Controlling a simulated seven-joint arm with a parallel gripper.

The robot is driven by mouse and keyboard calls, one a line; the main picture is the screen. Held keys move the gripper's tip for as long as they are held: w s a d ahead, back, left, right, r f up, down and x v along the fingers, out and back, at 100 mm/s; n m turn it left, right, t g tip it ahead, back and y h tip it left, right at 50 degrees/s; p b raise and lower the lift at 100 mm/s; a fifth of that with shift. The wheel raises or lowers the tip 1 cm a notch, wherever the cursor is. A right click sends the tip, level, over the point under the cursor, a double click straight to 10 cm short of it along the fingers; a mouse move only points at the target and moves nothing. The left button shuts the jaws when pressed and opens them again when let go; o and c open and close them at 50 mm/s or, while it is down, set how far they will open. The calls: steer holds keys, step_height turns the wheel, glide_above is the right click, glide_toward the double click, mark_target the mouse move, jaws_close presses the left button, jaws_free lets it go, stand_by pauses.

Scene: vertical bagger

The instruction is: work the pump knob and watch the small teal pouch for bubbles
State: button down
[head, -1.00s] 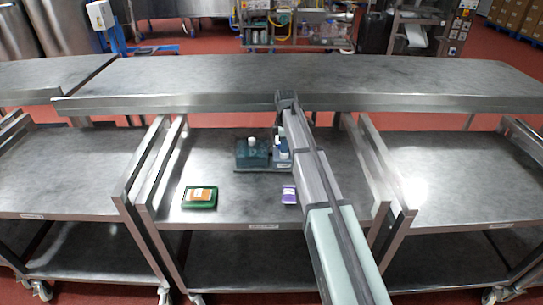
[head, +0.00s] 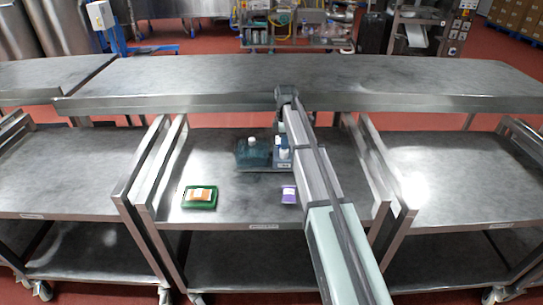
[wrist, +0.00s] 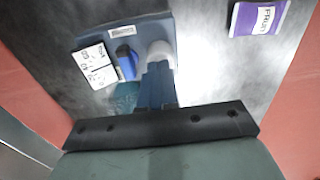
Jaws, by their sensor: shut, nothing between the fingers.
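In the wrist view, the fingers of my gripper (wrist: 158,68) are shut and empty. Their tips are at the white round knob (wrist: 160,50) on the blue pump block (wrist: 122,30); I cannot tell whether they touch it. A darker blue knob (wrist: 123,54) sits beside it. In the head view, the pump (head: 282,155) stands beside a dark teal see-through tank (head: 252,155) with a white cap; my arm hides the gripper. A teal patterned patch (wrist: 126,95) shows left of my fingers. I cannot make out a teal pouch or bubbles.
A purple pouch (head: 289,195) lies on the steel cart shelf (head: 235,208) near the front. A green tray (head: 200,203) with an orange-and-white packet is at the left. A white marked card (wrist: 95,65) is beside the pump. A steel shelf (head: 200,80) runs behind.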

steer(key=shift+f, duration=0.3)
steer(key=shift+f, duration=0.85)
steer(key=shift+r, duration=1.15)
steer(key=shift+f, duration=0.1)
steer(key=shift+r, duration=0.95)
